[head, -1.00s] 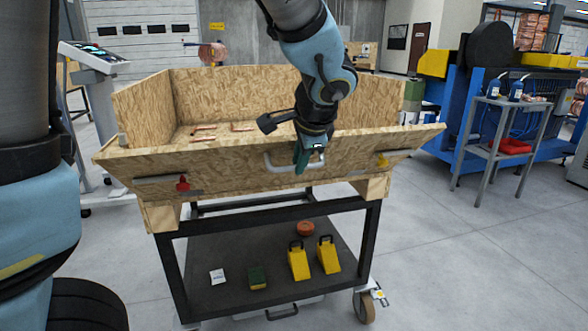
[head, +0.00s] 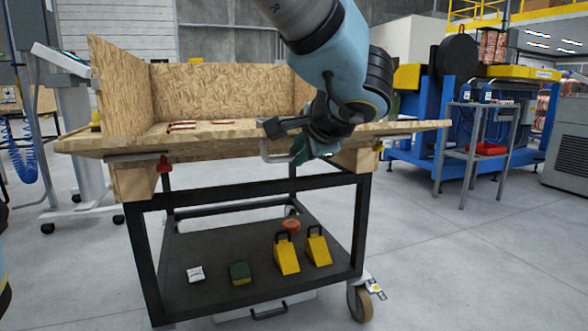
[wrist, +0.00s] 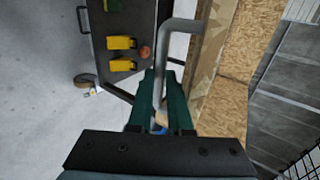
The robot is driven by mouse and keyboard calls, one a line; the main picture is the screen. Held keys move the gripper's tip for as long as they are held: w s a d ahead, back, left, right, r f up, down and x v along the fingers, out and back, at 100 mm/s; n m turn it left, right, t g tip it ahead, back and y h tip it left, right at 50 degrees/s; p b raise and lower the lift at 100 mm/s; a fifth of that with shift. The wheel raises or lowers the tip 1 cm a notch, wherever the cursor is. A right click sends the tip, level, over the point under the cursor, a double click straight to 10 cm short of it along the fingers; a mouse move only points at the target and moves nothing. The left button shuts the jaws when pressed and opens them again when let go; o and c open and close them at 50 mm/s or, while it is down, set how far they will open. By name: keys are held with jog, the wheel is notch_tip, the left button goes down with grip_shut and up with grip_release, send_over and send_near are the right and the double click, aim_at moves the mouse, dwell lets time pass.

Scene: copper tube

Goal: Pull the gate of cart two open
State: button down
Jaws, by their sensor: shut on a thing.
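The wooden gate (head: 215,141) of the cart is tipped far outward, close to level, along the cart's near side in the head view. Its grey handle (head: 266,149) hangs on its outer face; the handle also shows in the wrist view (wrist: 178,50). My gripper (head: 303,150) is shut on this handle, its green fingers (wrist: 160,95) around the bar. A red latch (head: 164,164) shows at the gate's left and a yellow latch (head: 378,146) at its right. My arm hides part of the gate's right half.
Copper pieces (head: 185,126) lie in the box behind the gate. The cart's lower shelf (head: 215,248) holds yellow wedges (head: 286,254), a green block (head: 239,272) and a white item. A blue machine and grey stand (head: 470,150) are at right. The floor in front is clear.

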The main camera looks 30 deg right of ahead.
notch_tip(320, 180, down, 9)
jog(key=t+b, duration=0.1)
jog(key=b, duration=1)
jog(key=shift+s+t, duration=0.25)
jog(key=shift+t, duration=0.15)
jog(key=shift+a, duration=0.1)
jog(key=c, duration=0.9)
grip_release()
jog(key=shift+w+a, duration=0.1)
jog(key=shift+o, duration=0.3)
jog(key=d+p+v, duration=0.1)
jog(key=p+v, duration=0.2)
jog(key=v, duration=0.8)
jog(key=shift+a+r, duration=0.3)
jog(key=shift+a, duration=0.1)
